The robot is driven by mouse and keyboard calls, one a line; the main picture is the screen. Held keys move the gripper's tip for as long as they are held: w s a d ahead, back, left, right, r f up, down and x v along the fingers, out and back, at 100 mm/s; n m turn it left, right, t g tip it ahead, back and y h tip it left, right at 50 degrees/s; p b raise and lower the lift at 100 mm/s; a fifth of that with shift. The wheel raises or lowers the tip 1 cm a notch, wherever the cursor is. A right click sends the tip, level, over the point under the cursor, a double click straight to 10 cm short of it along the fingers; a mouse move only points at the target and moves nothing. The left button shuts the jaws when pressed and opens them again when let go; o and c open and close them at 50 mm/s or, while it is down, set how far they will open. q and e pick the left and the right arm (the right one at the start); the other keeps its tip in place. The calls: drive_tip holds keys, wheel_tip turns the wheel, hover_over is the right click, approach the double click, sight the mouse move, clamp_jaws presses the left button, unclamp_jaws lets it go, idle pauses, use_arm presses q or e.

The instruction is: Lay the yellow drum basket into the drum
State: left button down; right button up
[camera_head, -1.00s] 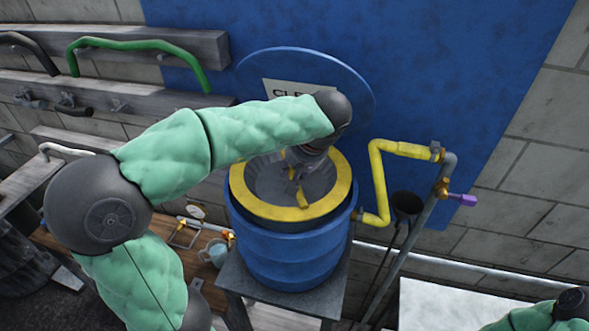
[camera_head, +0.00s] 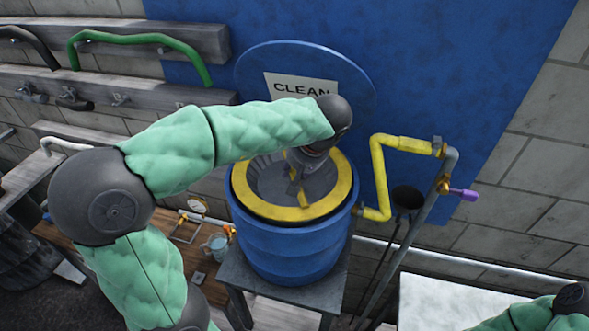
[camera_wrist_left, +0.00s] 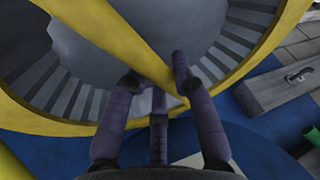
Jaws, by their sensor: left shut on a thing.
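The yellow drum basket has a yellow rim (camera_head: 283,213) and a grey ribbed inside. It sits at the mouth of the blue drum (camera_head: 290,256), its rim about level with the drum's top edge. A dark gap shows between rim and drum at the front right. I cannot tell whether it is fully seated. My left gripper (camera_head: 300,187) reaches down inside the rim, shut on the basket's yellow crossbar. In the left wrist view the fingers (camera_wrist_left: 157,75) close around the crossbar (camera_wrist_left: 118,38). The basket's lower part is hidden. My right gripper is out of view.
A blue lid with a CLEAN sign (camera_head: 302,88) stands behind the drum. A yellow pipe (camera_head: 378,175) and a purple-handled valve (camera_head: 463,194) are close on the right. The drum stands on a grey stand (camera_head: 325,295). Green and black hoses (camera_head: 140,39) hang at upper left.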

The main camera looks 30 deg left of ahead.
use_arm(q)
drive_tip(key=shift+f, duration=0.25)
drive_tip(key=shift+f, duration=1.15)
drive_tip(key=shift+f, duration=0.25)
drive_tip(key=shift+f, duration=0.35)
drive_tip(key=c, duration=1)
unclamp_jaws()
drive_tip(key=shift+o, duration=0.2)
drive_tip(key=shift+v, duration=1.5)
